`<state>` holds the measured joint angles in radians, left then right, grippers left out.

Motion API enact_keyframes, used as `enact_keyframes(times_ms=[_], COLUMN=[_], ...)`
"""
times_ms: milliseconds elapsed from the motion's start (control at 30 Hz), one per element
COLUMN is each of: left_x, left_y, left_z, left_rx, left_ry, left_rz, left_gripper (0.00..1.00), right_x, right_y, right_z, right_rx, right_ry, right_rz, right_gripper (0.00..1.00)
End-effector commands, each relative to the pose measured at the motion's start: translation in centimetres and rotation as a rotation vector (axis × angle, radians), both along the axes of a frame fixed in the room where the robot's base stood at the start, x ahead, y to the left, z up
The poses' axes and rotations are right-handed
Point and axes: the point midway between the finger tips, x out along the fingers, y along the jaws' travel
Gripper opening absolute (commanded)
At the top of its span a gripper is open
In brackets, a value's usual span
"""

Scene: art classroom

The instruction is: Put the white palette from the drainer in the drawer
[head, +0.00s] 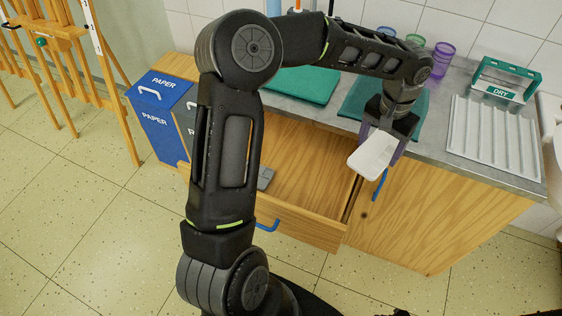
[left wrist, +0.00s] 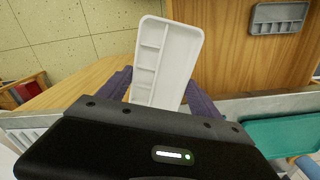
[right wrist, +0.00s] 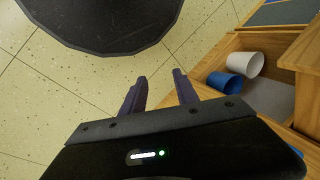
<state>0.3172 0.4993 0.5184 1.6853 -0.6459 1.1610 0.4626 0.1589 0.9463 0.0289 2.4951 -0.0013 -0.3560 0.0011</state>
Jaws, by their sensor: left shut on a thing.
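The white palette (head: 372,155) is held by my left gripper (head: 388,133), over the right front part of the open wooden drawer (head: 308,165). In the left wrist view the palette (left wrist: 166,62) stands out between the fingers of my left gripper (left wrist: 160,95), its compartments visible. A grey palette (left wrist: 278,18) lies in the drawer; it is partly hidden behind my left arm in the head view (head: 265,178). The teal drainer (head: 505,82) marked DRY stands at the back right of the counter. My right gripper (right wrist: 153,90) is open and empty above the floor.
A ridged white draining board (head: 495,138) lies on the counter, with teal mats (head: 352,103) to its left. Coloured cups (head: 443,58) stand behind. A blue PAPER bin (head: 160,115) stands left. The right wrist view shows a white cup (right wrist: 246,64) and blue cup (right wrist: 226,82) in a wooden compartment.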

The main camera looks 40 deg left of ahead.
Motion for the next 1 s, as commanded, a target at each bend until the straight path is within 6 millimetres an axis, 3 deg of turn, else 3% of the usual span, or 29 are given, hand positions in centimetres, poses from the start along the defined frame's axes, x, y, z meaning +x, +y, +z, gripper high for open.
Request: enact_keyframes(times_ms=[67,233,367,467,767,900,1000], left_x=[0.0,-0.2,-1.0,-2.2,-8.1,-10.3,-10.9], left_y=[0.0,0.5,2.0,3.9,9.7,11.0,11.3], left_z=[0.0,-0.2,-0.8,-1.4,-3.0,-4.6,-6.6], left_rx=[0.000,0.002,0.007,0.011,0.011,0.005,0.003], left_ry=[0.000,0.000,-0.001,-0.002,-0.005,-0.002,0.002], left_rz=[0.000,0.049,0.217,0.454,1.422,1.753,1.859], left_gripper=[0.33,0.33,0.33,0.33,0.33,0.33,0.33], right_x=[0.0,0.0,0.0,0.0,0.0,0.0,0.0], right_y=[0.0,0.0,0.0,0.0,0.0,-0.1,-0.1], right_z=[0.0,-0.6,-2.3,-4.4,-11.4,-14.1,-15.7], right_rx=[0.000,0.000,0.000,0.000,-0.002,-0.002,-0.002], right_ry=[0.000,0.000,0.000,0.000,-0.003,-0.003,-0.003], right_rz=[0.000,0.000,0.001,0.001,0.003,0.003,0.004], right_gripper=[0.37,0.51,0.62,0.70,0.94,0.96,0.96])
